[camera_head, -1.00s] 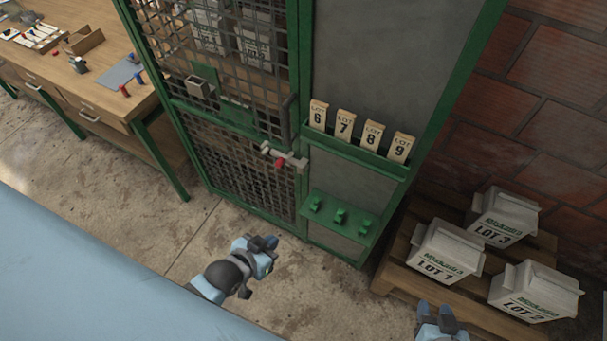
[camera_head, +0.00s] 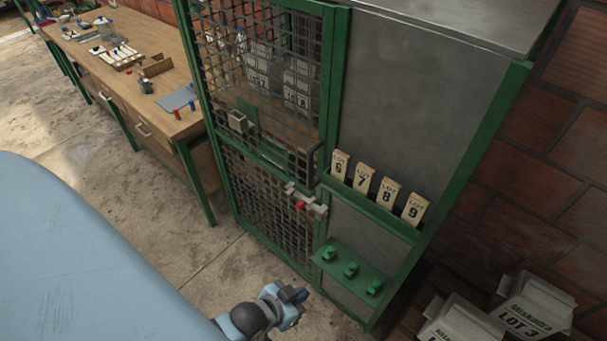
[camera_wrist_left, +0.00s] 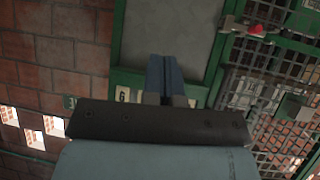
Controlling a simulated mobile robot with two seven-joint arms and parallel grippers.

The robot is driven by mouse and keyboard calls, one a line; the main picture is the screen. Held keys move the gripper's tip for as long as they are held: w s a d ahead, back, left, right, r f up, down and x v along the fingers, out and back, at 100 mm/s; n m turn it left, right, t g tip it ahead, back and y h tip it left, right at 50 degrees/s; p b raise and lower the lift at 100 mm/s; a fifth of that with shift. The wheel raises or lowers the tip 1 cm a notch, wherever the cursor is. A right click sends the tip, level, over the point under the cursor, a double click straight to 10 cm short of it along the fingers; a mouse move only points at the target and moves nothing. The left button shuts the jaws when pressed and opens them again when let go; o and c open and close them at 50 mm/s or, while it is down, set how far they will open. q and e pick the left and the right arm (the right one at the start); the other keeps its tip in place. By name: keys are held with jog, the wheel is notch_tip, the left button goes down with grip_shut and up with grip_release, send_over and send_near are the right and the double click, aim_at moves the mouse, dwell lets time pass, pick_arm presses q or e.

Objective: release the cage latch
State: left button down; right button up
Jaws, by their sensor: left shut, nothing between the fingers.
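The cage latch (camera_head: 306,201) is a grey bar with a red part, on the edge of the green-framed mesh cage door (camera_head: 265,180). Its red knob also shows in the left wrist view (camera_wrist_left: 256,29), at upper right. My left gripper (camera_head: 292,294) is at the bottom of the head view, below the latch in the picture and apart from it. In the left wrist view its fingers (camera_wrist_left: 166,78) are together with nothing between them. My right gripper is not in view.
A rack of lot tags (camera_head: 377,189) and a green shelf with small green pieces (camera_head: 350,268) are right of the latch. A wooden workbench (camera_head: 165,105) stands at left. Lot boxes (camera_head: 535,307) are at lower right. Floor (camera_head: 150,225) between bench and cage is clear.

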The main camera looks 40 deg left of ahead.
pick_arm(q)
jog(key=w+a+f+m+y+b, duration=0.3)
jog(key=w+f+m+y+b, duration=0.2)
jog(key=w+f+b, duration=0.75)
jog(key=w+a+r+m+t+y+b, duration=0.1)
jog(key=w+a+r+y+b, duration=0.2)
jog(key=w+a+y+b, duration=0.2)
jog(key=y+b, duration=0.3)
jog(key=b, duration=0.2)
jog(key=shift+t, duration=0.3)
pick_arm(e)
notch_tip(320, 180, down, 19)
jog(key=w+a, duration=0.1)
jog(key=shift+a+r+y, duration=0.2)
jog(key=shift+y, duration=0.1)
pick_arm(q)
jog(key=shift+w, duration=0.1)
send_near(302, 207)
jog(key=w, duration=0.4)
jog(key=a, duration=0.2)
jog(key=w+a+f, duration=0.1)
jog(key=shift+a+f, duration=0.2)
jog(key=shift+a, duration=0.25)
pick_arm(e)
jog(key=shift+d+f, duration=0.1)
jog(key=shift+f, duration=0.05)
